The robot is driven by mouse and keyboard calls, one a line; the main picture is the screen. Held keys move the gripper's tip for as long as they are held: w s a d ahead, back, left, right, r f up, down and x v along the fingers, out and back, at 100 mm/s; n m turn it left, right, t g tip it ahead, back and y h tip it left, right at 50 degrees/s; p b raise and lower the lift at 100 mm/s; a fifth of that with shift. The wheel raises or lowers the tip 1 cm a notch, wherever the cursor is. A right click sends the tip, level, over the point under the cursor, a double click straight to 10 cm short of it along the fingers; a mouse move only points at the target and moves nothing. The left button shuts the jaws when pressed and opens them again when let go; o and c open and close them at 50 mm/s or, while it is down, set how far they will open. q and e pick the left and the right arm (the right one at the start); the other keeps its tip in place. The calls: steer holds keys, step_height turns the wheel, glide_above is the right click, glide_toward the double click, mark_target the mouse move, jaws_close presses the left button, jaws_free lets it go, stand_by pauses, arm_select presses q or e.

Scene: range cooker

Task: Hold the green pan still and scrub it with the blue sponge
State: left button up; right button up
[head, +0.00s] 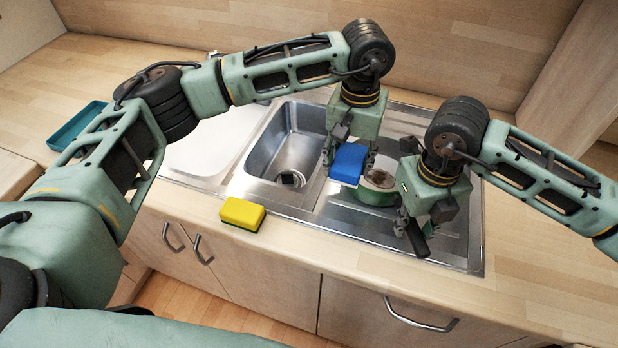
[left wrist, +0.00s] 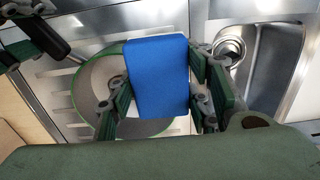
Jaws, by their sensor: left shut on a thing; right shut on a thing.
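The green pan (head: 377,190) sits on the drainer side of the steel sink, with a light inside and a dark patch on its bottom. My right gripper (head: 412,222) is shut on the pan's black handle (head: 417,240). My left gripper (head: 348,160) is shut on the blue sponge (head: 348,163). In the left wrist view the sponge (left wrist: 157,76) is between the left fingers and covers part of the pan (left wrist: 92,85). I cannot tell whether the sponge touches the pan. The pan handle (left wrist: 85,52) also shows there, at upper left.
A yellow sponge (head: 242,213) lies on the counter's front edge. The empty sink basin (head: 290,145) is left of the pan. A white board (head: 205,150) lies left of the basin, and a teal tray (head: 76,127) sits far left. The counter at right is clear.

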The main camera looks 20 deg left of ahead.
arm_select(q)
glide_toward(375, 171)
steer(key=shift+s+f, duration=0.2)
steer(key=shift+f, duration=3.2)
steer(key=shift+s+d+r, duration=0.1)
steer(key=shift+s+d, duration=0.15)
steer(key=shift+s, duration=0.05)
steer(key=shift+s+d, duration=0.35)
steer(key=shift+s, duration=0.25)
steer(key=shift+s+d, duration=0.3)
steer(key=shift+s, duration=0.25)
steer(key=w+a, duration=0.1)
steer(key=w, duration=0.2)
steer(key=shift+a, duration=0.35)
steer(key=shift+d, duration=0.15)
steer(key=shift+s+d, duration=0.35)
steer(key=shift+s, duration=0.35)
steer(key=shift+s+d, duration=0.3)
steer(key=shift+s, duration=0.35)
steer(key=shift+w+a, duration=0.4)
steer(key=shift+w, duration=0.3)
steer(key=shift+w+a, duration=0.35)
steer(key=shift+w, duration=0.3)
steer(key=shift+w+r, duration=0.1)
steer(key=shift+w, duration=0.05)
step_height(375, 171, up, 8)
